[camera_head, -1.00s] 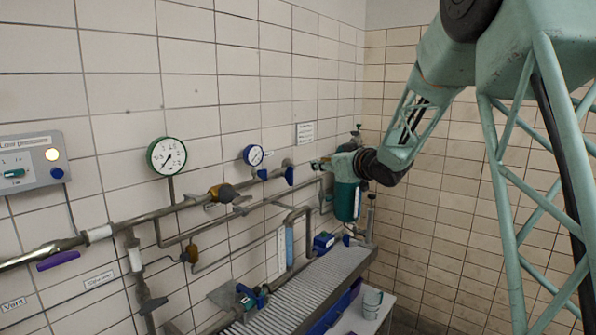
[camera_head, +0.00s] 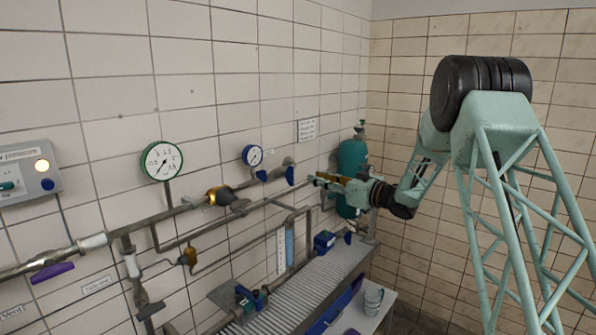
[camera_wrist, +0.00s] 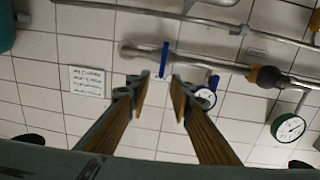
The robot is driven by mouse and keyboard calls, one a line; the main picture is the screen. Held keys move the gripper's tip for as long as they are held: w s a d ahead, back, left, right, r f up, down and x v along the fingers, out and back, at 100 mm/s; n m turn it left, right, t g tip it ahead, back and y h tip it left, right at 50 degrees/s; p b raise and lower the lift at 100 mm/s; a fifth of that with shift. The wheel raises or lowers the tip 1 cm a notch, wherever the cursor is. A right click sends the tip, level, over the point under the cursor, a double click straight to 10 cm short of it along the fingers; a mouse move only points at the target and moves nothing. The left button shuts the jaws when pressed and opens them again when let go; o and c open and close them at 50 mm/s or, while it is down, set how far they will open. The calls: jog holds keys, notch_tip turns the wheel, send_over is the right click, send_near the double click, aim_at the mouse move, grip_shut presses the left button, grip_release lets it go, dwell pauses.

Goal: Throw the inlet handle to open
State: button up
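In the wrist view this blue handle (camera_wrist: 164,60) points down the picture, in line with the gap between my fingertips. I cannot read a label naming it as the inlet handle. My gripper (camera_head: 318,181) is in front of the wall, just right of the handle. In the wrist view my gripper (camera_wrist: 160,80) is open, with one finger on each side of the gap and nothing held.
A brass valve body (camera_head: 219,196), a green-rimmed gauge (camera_head: 161,160) and a purple handle (camera_head: 52,271) lie farther left. A green cylinder (camera_head: 352,165) stands behind my gripper.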

aim_at(291, 173)
jog(key=shift+f+g+y, duration=0.3)
jog(key=shift+f+y, duration=0.1)
jog(key=shift+f, duration=0.2)
jog(key=shift+w, duration=0.1)
jog(key=shift+p+x, duration=1)
jog(key=shift+x, duration=5.8)
grip_shut()
